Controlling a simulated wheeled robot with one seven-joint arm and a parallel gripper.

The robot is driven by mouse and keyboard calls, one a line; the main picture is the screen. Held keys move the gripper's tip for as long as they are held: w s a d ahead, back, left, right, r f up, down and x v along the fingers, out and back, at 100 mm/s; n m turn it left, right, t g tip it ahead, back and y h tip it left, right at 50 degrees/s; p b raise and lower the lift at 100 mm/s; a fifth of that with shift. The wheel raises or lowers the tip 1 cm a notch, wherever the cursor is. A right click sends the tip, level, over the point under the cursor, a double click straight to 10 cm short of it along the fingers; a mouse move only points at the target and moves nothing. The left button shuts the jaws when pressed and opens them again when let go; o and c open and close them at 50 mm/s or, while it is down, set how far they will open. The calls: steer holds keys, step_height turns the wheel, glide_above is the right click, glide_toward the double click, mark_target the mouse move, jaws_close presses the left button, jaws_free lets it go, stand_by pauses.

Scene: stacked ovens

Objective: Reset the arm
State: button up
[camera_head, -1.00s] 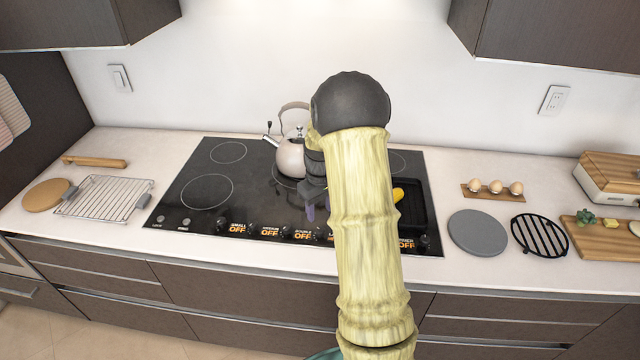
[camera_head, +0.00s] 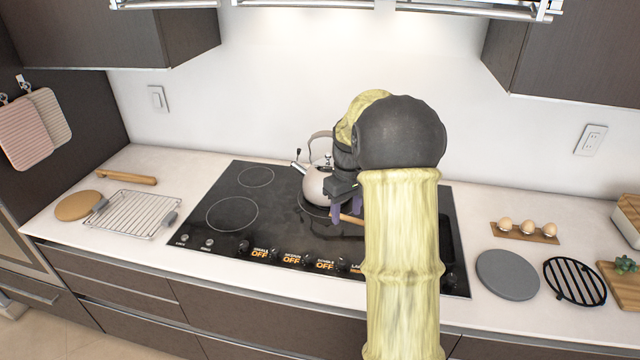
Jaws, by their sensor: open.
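My arm (camera_head: 402,260) rises from the bottom of the head view, bends at a dark elbow joint and reaches down over the cooktop. My gripper (camera_head: 345,208) shows at its far end, small and partly hidden by the arm. It is open, with purplish fingers above the cooktop's right half. A wooden handle-like piece (camera_head: 352,219) shows close to the fingers; whether they touch it cannot be told.
A kettle (camera_head: 317,186) stands on the black cooktop (camera_head: 275,235), just left of my gripper. A wire rack (camera_head: 140,214) lies on the left counter. Eggs in a holder (camera_head: 527,234), a grey disc (camera_head: 507,274) and a black round trivet (camera_head: 574,281) lie right. A range hood (camera_head: 385,12) hangs above.

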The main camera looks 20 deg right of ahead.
steer(key=s+a+f+m+t, duration=0.2)
steer(key=s+a+f, duration=0.1)
steer(key=s+a, duration=1.2)
steer(key=s, duration=0.4)
steer(key=shift+a+t, duration=0.3)
